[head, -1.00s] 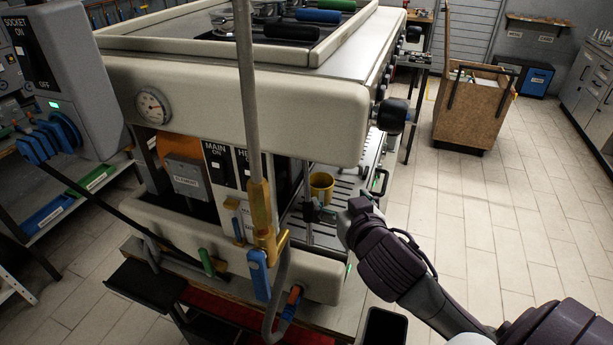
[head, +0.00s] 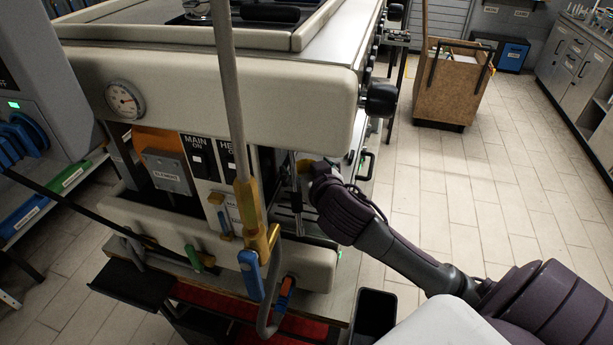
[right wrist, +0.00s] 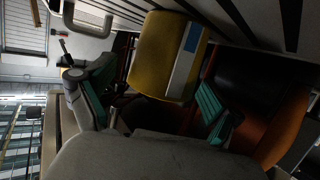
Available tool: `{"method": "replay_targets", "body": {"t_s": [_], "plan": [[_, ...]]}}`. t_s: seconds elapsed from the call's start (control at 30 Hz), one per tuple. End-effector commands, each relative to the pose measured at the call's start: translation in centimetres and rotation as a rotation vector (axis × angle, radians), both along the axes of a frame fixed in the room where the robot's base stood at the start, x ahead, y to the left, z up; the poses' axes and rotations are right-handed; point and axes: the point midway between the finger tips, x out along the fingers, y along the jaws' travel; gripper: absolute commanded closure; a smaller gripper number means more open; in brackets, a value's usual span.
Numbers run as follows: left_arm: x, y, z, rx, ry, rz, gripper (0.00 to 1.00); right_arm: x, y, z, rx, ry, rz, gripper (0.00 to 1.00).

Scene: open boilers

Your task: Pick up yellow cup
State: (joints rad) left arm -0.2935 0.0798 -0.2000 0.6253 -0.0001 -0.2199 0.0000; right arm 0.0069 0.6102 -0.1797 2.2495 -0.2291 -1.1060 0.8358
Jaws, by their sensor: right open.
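The yellow cup (right wrist: 160,60) shows large in the right wrist view, tilted in the picture, with a blue and white patch on its side. My right gripper (right wrist: 153,104) is open, with one teal-padded finger on either side below the cup. The cup lies ahead of and partly between the fingers; I cannot tell whether either finger touches it. In the head view my right gripper (head: 298,188) reaches into the space under the machine's upper body, and the cup is mostly hidden there behind the gripper and wrist. My left gripper is not in view.
The large cream machine (head: 290,100) overhangs my right gripper. A grey upright pipe with a yellow fitting (head: 247,205) stands left of the gripper. A black bin (head: 375,312) is below my arm.

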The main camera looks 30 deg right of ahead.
Motion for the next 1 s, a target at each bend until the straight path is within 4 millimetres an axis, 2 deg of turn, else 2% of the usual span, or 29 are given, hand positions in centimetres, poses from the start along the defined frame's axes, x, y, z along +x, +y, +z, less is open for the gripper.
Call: {"method": "replay_targets", "body": {"t_s": [0.07,0.5,0.87,1.0], "plan": [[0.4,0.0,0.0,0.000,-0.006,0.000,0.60,0.0,0.0,0.0,0.000,0.000,0.000,0.08],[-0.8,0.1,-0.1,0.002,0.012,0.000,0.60,0.0,0.0,0.0,0.000,0.000,0.000,0.79],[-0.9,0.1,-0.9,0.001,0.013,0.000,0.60,-0.2,-0.2,0.4,0.001,-0.003,-0.001,0.80],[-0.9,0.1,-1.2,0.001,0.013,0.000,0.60,-0.3,-0.3,2.3,0.001,-0.008,-0.001,0.80]]}}
